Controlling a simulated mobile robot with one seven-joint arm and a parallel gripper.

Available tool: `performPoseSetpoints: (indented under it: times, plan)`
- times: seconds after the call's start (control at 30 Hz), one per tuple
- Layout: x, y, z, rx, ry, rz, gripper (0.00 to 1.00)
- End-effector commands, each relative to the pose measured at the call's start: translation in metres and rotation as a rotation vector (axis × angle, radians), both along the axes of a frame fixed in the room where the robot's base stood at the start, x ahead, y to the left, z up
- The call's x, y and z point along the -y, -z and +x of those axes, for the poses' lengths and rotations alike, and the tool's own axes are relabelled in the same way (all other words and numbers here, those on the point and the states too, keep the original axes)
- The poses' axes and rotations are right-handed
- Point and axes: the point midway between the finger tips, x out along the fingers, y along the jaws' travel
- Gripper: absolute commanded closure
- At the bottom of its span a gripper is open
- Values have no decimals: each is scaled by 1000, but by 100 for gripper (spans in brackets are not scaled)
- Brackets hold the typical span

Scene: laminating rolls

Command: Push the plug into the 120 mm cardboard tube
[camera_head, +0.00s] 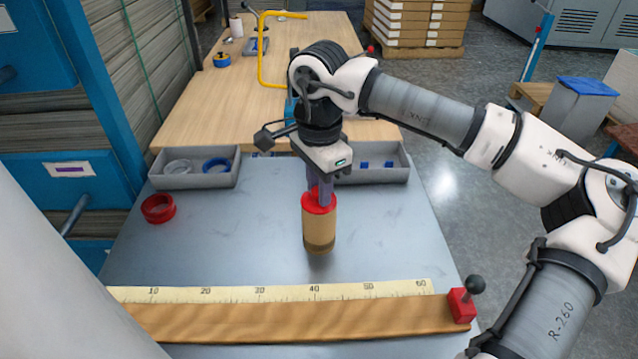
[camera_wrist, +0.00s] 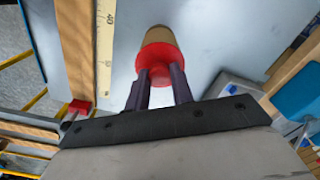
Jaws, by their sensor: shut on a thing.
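The cardboard tube (camera_head: 319,232) stands upright on the grey metal table top, behind the ruler. The red plug (camera_head: 319,203) sits at the tube's top end, its flange at the rim; how deep it goes is hidden. My gripper (camera_head: 320,190) points down from above and is shut on the red plug. In the wrist view my two fingers (camera_wrist: 158,92) hold the plug's raised middle, with the red flange (camera_wrist: 158,58) and the brown tube (camera_wrist: 160,36) beyond it.
A ruler (camera_head: 260,293) on a wooden bar runs along the front, with a red stop (camera_head: 462,305) at its right end. A red ring (camera_head: 158,209) lies at the left. Grey bins (camera_head: 195,181) with blue parts stand behind. The table around the tube is clear.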

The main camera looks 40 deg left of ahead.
Motion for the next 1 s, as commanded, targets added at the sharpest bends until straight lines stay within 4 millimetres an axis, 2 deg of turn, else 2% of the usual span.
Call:
performPoseSetpoints:
  times: [0.07,0.1,0.3,0.53,0.67,0.77,1.0]
  plan:
    - [1,3,0,-3,0,-4,98]
    - [1,3,0,-3,0,-5,74]
    - [1,2,0,-2,0,-3,51]
    - [0,1,0,-1,0,-3,51]
    - [0,-6,0,0,0,-2,51]
    - [0,-21,0,2,1,-1,51]
    - [0,-76,0,2,2,-1,51]
